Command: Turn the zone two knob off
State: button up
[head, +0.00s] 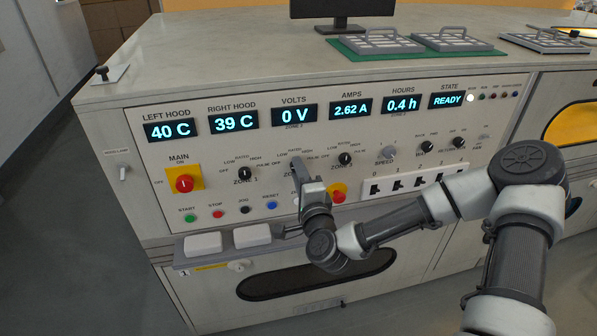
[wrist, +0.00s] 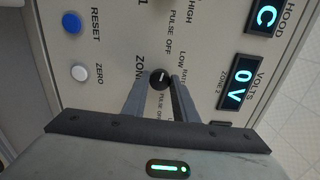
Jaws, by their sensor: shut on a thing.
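My gripper (head: 297,164) reaches the front panel from below in the head view and covers most of the zone two knob there. In the wrist view the zone two knob (wrist: 160,78) is a small round black knob with a white pointer mark. My gripper (wrist: 161,88) has one finger on each side of it and is shut on it. Part of the ZONE label shows beside the left finger; the OFF and PULSE lettering is partly hidden by the fingers. The volts display (head: 294,114) reads 0 V, with ZONE 2 beneath.
Similar black knobs stand left (head: 241,174) and right (head: 344,159) of my gripper. A red main switch (head: 184,184) and a red knob on yellow (head: 338,194) are nearby. A row of buttons, including a blue reset button (head: 271,205), lies below. The state display (head: 447,101) reads READY.

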jog(key=shift+n, duration=0.3)
jog(key=o, duration=1.1)
jog(key=shift+c, duration=0.2)
jog(key=shift+s, duration=0.1)
jog(key=p+v, duration=1)
jog(key=v, duration=0.7)
jog(key=shift+p, duration=0.3)
jog(key=shift+r, duration=0.15)
